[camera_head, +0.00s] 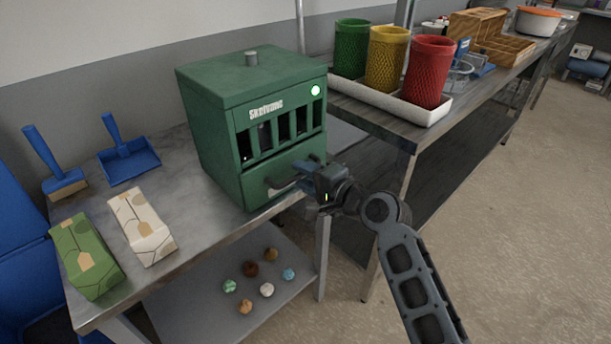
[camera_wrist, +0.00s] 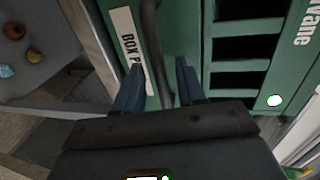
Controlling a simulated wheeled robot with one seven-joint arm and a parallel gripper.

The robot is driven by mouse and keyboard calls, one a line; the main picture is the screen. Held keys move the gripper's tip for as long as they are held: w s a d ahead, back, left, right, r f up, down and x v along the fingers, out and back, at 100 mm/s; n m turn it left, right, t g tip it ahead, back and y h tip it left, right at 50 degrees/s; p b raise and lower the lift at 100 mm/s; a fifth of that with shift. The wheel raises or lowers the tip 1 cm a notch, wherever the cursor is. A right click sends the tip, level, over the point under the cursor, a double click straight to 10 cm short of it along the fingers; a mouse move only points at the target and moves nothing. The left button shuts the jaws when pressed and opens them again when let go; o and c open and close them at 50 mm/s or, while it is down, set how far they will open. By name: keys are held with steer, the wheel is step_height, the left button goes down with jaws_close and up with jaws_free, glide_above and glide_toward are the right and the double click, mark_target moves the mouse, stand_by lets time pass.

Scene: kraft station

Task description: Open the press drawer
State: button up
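The green press (camera_head: 225,125) stands on the metal table, with several dark slots in its upper front. Its drawer (camera_head: 256,188) is the lower front panel and looks shut, with a dark bar handle (camera_head: 283,183). My gripper (camera_head: 303,170) is at the right end of the handle. In the wrist view my gripper (camera_wrist: 159,88) has its two fingers spread, with the handle (camera_wrist: 152,45) running between them. I see gaps beside the handle; contact cannot be told. A white label (camera_wrist: 128,48) reading "BOX P" is on the drawer front, partly hidden.
A green carton (camera_head: 85,258) and a beige carton (camera_head: 140,228) lie at the table's left, near a blue brush (camera_head: 45,155) and dustpan (camera_head: 128,160). Several small balls (camera_head: 251,269) lie on the lower shelf. A white tray (camera_head: 405,108) holds three mesh baskets. Floor at right is clear.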

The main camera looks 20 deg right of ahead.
steer(key=shift+c, duration=0.5)
jaws_close()
